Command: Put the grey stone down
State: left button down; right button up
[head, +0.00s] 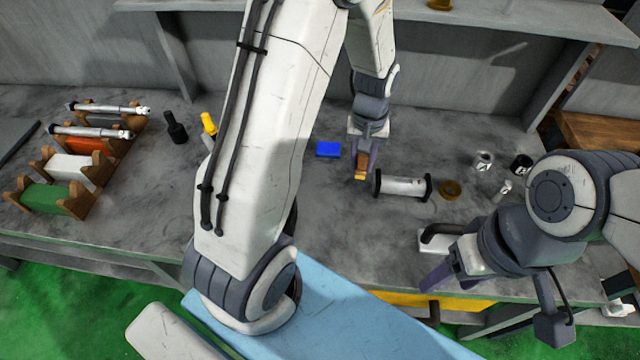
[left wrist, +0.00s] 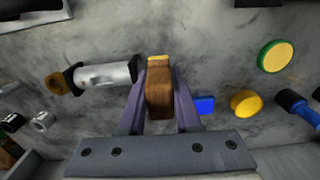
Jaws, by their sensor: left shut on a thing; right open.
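My left gripper (head: 361,172) is shut on a brown block with a yellow end (left wrist: 159,85), just above or at the grey worktop; I cannot tell whether it touches. The block also shows between the fingers in the head view (head: 361,165). No stone that is clearly grey can be made out; the held piece looks brown. My right gripper (head: 445,284) is open and empty at the front edge of the worktop, beside a dark bent handle (head: 440,233).
A silver cylinder with black end flanges (head: 403,187) lies close right of the left gripper, with a brass ring (head: 450,190) beyond it. A blue block (head: 328,149) is close left. Wooden cradles (head: 80,190) stand far left. Small cups (head: 483,161) stand at the right.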

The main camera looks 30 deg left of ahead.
pick_arm(q)
jog(key=p, duration=0.2)
send_over(319, 180)
notch_tip(319, 180, down, 7)
jog(key=shift+d+r, duration=0.1)
jog(key=shift+r, duration=0.1)
notch_tip(319, 180, down, 4)
jog(key=shift+r+p, duration=0.1)
jog(key=shift+p, duration=0.5)
jog(key=shift+f, duration=0.2)
jog(key=shift+f, duration=0.2)
jog(key=c, duration=0.6)
grip_release()
jog(key=shift+r, duration=0.15)
